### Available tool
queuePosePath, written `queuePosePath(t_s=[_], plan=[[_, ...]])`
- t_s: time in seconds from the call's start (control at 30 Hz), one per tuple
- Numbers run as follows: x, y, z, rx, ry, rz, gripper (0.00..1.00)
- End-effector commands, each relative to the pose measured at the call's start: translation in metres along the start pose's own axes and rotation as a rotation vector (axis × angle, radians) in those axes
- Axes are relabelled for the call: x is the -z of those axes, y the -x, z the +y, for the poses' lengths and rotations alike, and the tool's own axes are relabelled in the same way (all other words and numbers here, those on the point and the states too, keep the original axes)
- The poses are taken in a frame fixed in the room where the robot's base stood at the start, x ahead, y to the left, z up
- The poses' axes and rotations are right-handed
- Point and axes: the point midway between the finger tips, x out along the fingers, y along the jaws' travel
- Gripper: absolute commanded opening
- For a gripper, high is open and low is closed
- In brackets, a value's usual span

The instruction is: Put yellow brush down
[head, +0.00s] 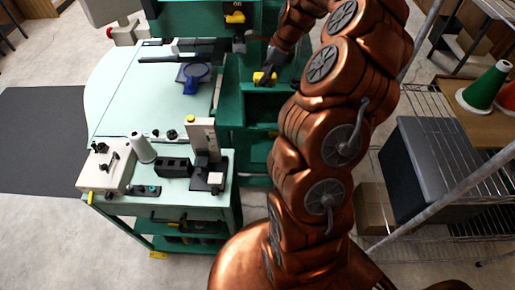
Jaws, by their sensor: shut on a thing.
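My gripper (269,68) is at the far end of my copper arm, over the green machine body. It is shut on the yellow brush (263,78), a small yellow block with dark parts. The brush is at the upper edge of an open green recess (268,101). I cannot tell whether it touches the green surface below. The gripper fingers are small and dark here, and the arm hides what lies to their right.
A wire rack with a grey bin (432,165) and a green cone (487,86) stands at the right.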

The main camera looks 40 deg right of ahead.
Motion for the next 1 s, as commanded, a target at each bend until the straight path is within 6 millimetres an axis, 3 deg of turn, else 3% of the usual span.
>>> queuePosePath(t_s=[0.63,1.0], plan=[[0.020,-0.048,0.000,0.000,-0.001,0.000,0.05],[0.045,-0.109,0.000,0.000,0.000,0.000,0.05]])
